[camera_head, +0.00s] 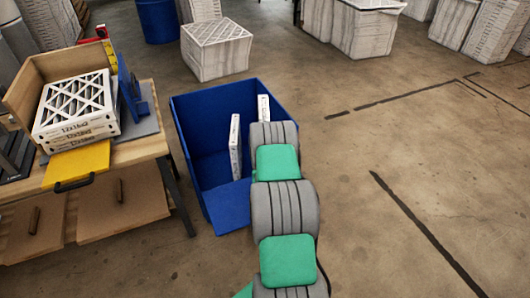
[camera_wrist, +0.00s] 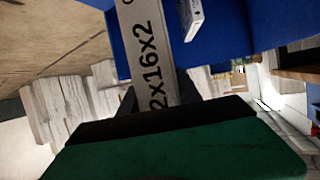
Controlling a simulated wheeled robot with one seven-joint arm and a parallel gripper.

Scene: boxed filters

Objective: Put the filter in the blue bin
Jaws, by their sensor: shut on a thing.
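The blue bin (camera_head: 208,208) stands open on the floor in the middle of the head view. In the wrist view my gripper (camera_wrist: 158,95) is shut on a white filter (camera_wrist: 143,35) marked "2x16x2", holding it by its edge. In the head view my arm hides the gripper. A white filter edge (camera_head: 263,106) shows just beyond the arm, at the bin's right side, and appears to be the held one. Another white filter (camera_head: 235,147) stands upright inside the bin, left of my arm. A white filter also shows against blue in the wrist view (camera_wrist: 194,18).
A wooden workbench (camera_head: 150,150) at left holds a stack of filters (camera_head: 75,105) and a yellow tray (camera_head: 77,163). A large white filter box (camera_head: 217,50) stands behind the bin, near a blue barrel (camera_head: 158,20).

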